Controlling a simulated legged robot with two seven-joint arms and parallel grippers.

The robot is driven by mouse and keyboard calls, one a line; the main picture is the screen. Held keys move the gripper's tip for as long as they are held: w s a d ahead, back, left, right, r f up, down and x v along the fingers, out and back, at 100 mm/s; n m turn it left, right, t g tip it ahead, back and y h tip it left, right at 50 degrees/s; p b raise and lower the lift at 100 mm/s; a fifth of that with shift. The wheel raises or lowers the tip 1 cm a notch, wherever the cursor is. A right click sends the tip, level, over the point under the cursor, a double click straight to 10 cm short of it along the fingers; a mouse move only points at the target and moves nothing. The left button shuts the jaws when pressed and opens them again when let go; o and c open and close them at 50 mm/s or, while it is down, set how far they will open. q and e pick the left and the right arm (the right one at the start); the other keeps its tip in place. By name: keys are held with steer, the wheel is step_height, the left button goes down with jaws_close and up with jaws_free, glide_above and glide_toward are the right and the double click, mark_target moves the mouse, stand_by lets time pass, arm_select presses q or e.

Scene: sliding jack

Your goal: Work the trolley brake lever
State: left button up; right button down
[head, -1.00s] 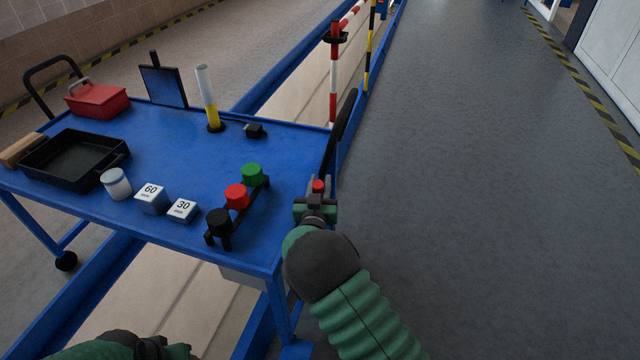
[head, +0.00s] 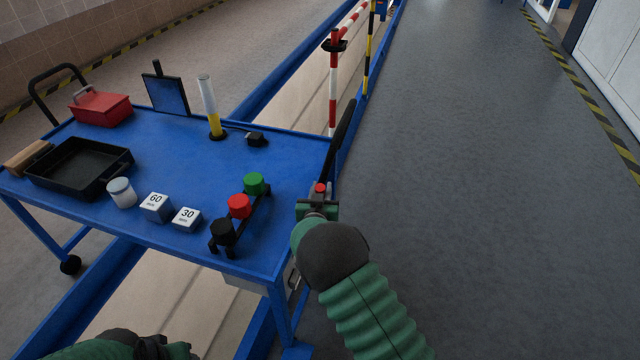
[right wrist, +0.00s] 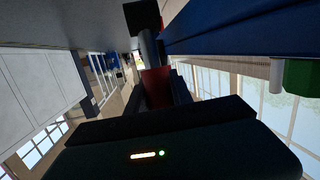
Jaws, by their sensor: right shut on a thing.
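The blue trolley (head: 190,120) stands at left centre in the head view. A small red-ended lever (head: 319,188) is at its right edge, and my right gripper (head: 318,203) is shut on it. The right wrist view shows the lever's red part (right wrist: 157,88) between the dark fingers (right wrist: 158,104); the fingers hide much of it. A long black bar (head: 344,127) rises just beyond, at the same edge. My left gripper (head: 150,347) shows only in part at the bottom edge, and its jaws cannot be made out.
On the trolley top are a black tray (head: 80,165), a red box (head: 102,108), a jar (head: 121,192), blocks marked 60 (head: 156,207) and 30 (head: 187,219), and red (head: 239,206), green and black knobs. A red-white post (head: 333,85) stands behind. Grey floor (head: 480,200) on the right is clear.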

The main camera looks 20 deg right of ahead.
steer(key=shift+w+d+f+g+y+p, duration=0.2)
steer(key=shift+w+g+y+p, duration=0.1)
steer(key=shift+g+p, duration=0.3)
steer(key=shift+w+d+f+g+y+p, duration=0.1)
steer(key=shift+w+f+g+y+p, duration=0.2)
steer(key=shift+p, duration=0.35)
steer(key=c, duration=1.1)
jaws_free()
steer(key=shift+r, duration=0.1)
arm_select(q)
steer(key=v, duration=0.2)
steer(key=w+v, duration=0.1)
steer(key=v, duration=0.1)
arm_select(e)
steer(key=shift+r, duration=0.1)
arm_select(q)
steer(key=p+v, duration=0.2)
steer(key=w+p+v, duration=0.1)
steer(key=p+v, duration=0.1)
steer(key=shift+r, duration=0.25)
arm_select(e)
steer(key=v, duration=1.6)
steer(key=shift+s+a+r, duration=0.15)
steer(key=shift+s+a, duration=0.1)
steer(key=shift+a, duration=0.05)
